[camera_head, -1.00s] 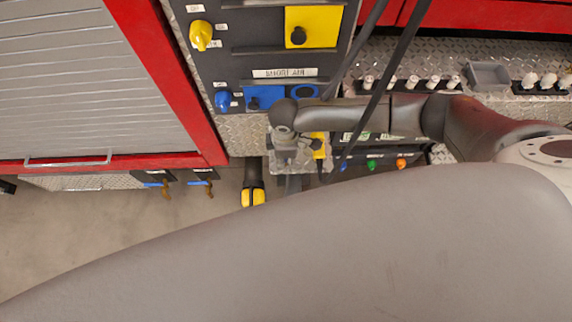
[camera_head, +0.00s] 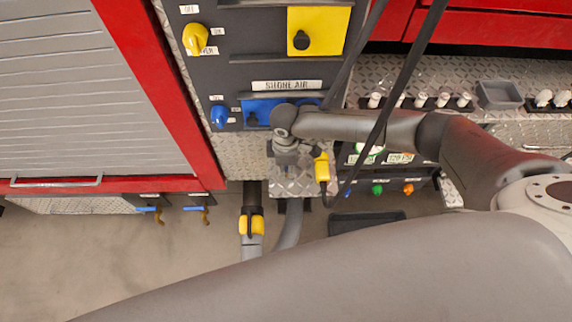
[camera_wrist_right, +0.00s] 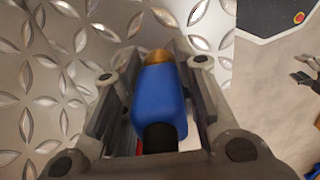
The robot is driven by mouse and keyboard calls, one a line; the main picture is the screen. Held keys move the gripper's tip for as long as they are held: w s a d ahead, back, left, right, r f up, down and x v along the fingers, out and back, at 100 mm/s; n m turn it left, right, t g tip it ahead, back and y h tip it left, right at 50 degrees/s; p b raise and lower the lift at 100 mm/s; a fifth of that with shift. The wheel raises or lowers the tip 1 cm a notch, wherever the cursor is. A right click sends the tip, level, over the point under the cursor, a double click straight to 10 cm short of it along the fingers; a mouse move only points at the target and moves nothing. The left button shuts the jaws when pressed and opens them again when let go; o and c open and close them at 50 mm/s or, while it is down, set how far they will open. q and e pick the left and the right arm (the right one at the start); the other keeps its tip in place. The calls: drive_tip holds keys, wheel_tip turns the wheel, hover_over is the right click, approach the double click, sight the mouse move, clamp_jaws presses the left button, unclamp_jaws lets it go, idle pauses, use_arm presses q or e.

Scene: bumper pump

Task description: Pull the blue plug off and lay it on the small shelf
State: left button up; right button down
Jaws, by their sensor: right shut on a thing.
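The blue plug (camera_wrist_right: 160,95) has a brass tip and a black end, and sits between the fingers of my right gripper (camera_wrist_right: 155,85) in the right wrist view. The gripper is shut on it. In the head view my right gripper (camera_head: 287,160) points down over a small diamond-plate shelf (camera_head: 290,188), below the blue SHORE AIR panel (camera_head: 262,107); the plug is hidden there by the gripper. Diamond plate lies behind the plug in the wrist view; I cannot tell whether they touch. Part of what looks like my left gripper (camera_wrist_right: 306,76) shows at the right edge there.
A yellow connector (camera_head: 322,168) on a black cable stands close to the right of my right gripper. Black cables (camera_head: 395,85) hang across the front of the panels. A grey hose with a yellow collar (camera_head: 251,224) is below. The floor at lower left is clear.

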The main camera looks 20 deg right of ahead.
drive_tip(key=c, duration=1.1)
unclamp_jaws()
drive_tip(key=shift+o, duration=0.2)
wheel_tip(320, 180, up, 12)
drive_tip(key=shift+f, duration=0.1)
drive_tip(key=shift+a, duration=0.1)
